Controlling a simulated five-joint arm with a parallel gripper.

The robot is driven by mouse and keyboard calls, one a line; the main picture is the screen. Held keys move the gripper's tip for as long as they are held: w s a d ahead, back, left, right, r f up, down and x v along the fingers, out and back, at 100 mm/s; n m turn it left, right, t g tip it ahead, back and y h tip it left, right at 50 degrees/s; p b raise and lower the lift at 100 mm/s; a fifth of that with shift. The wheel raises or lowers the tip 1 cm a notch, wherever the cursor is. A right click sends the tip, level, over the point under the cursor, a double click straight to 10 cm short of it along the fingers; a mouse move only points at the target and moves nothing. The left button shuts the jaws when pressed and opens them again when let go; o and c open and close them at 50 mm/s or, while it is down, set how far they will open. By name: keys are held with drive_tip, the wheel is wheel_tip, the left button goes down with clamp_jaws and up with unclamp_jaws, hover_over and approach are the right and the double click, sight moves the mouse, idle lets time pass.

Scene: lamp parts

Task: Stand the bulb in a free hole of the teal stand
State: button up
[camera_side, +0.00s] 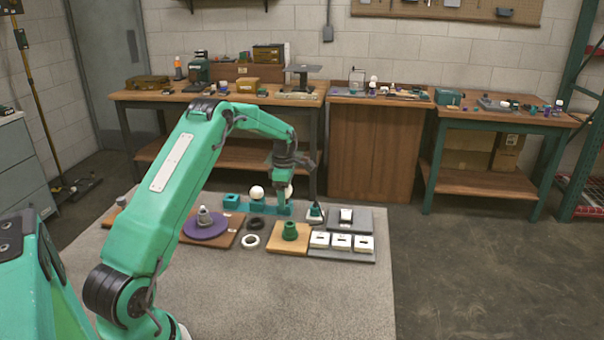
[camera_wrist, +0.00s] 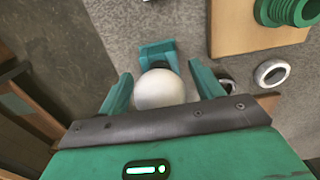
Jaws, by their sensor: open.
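A round white bulb (camera_wrist: 160,90) lies between the two teal fingers of my gripper (camera_wrist: 158,74) in the wrist view. The fingers are apart, with visible gaps on both sides of the bulb. A dark piece shows at its far edge, beside part of the teal stand (camera_wrist: 157,50). Another white bulb (camera_side: 289,190) is partly hidden by my gripper. The holes cannot be made out.
A teal square block (camera_side: 232,200) is left of the stand. In front are black and white rings (camera_side: 250,241), a green threaded part (camera_side: 290,231) on a wooden board, and white blocks (camera_side: 341,241) on a grey tray. A purple disc (camera_side: 205,226) is at left. The front tabletop is clear.

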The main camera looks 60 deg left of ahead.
drive_tip(key=shift+r, duration=3.9)
drive_tip(key=shift+d+r, duration=0.35)
drive_tip(key=shift+r, duration=0.1)
drive_tip(key=s+d+r+m+t, duration=0.1)
drive_tip(key=s+d+r+m, duration=0.4)
drive_tip(key=d+r+m, duration=0.3)
drive_tip(key=s+d+r+m+t, duration=0.2)
drive_tip(key=s+d+r+m, duration=0.4)
drive_tip(key=d, duration=0.5)
drive_tip(key=s+d+m+t, duration=0.1)
drive_tip(key=s+d+m, duration=0.4)
drive_tip(key=s, duration=0.3)
drive_tip(key=s+d+f+m+t, duration=0.1)
drive_tip(key=s+d+m, duration=0.5)
drive_tip(key=s+m, duration=0.2)
drive_tip(key=shift+s+d+f+t, duration=0.2)
drive_tip(key=shift+s+t, duration=0.1)
drive_tip(key=shift+s, duration=0.1)
